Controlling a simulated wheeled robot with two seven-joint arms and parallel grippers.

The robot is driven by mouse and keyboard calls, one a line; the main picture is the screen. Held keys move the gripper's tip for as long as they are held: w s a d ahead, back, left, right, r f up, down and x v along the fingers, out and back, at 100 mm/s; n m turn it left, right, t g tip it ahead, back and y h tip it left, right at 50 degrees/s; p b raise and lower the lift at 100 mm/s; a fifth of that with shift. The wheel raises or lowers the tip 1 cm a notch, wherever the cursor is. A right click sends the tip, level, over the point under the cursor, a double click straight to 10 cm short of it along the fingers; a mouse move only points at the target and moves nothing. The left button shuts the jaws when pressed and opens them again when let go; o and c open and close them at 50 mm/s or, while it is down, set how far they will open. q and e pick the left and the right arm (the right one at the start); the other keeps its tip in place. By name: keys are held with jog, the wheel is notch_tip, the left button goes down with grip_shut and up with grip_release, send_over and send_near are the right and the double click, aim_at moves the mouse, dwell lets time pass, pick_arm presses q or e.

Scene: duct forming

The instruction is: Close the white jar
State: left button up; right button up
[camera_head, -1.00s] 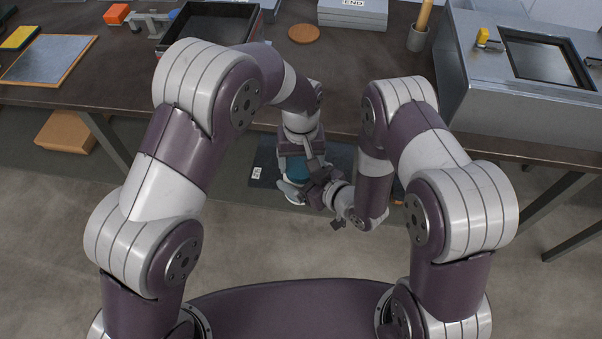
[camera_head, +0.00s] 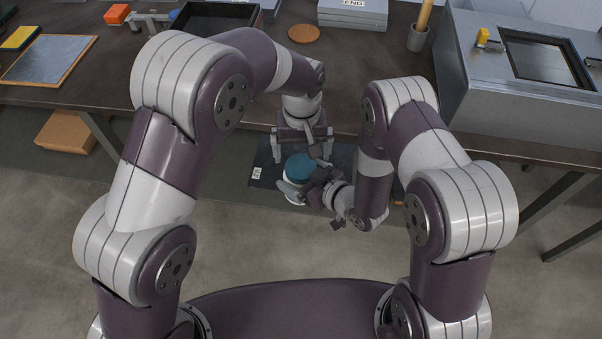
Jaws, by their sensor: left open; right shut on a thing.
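The white jar (camera_head: 294,197) is near the middle of the view, in front of the table edge, with a blue lid (camera_head: 299,167) on top of it. I cannot tell how tightly the lid sits. My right gripper (camera_head: 296,190) is shut around the jar's body from the right and hides part of it. My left gripper (camera_head: 304,157) is open, with its fingers spread, just beyond and above the lid. It looks empty and apart from the lid.
A dark mat (camera_head: 263,168) with a white label lies around and below the jar. The dark table (camera_head: 345,75) behind holds a round brown disc (camera_head: 304,33), grey boxes (camera_head: 352,14), a cup (camera_head: 417,39) and a black tray (camera_head: 213,19). A large metal box (camera_head: 470,85) stands at right.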

aim_at(301, 165)
pick_arm(q)
jog(key=shift+r, duration=0.15)
jog(key=shift+c, duration=0.3)
jog(key=shift+w+r+n, duration=0.1)
jog(key=shift+r+n, duration=0.25)
jog(key=shift+n, duration=0.35)
notch_tip(301, 165, up, 3)
jog(key=n, duration=0.5)
jog(key=shift+a+f, duration=0.1)
jog(key=shift+f, duration=0.05)
jog(key=shift+f, duration=0.1)
notch_tip(301, 165, down, 8)
jog(key=shift+r, duration=0.1)
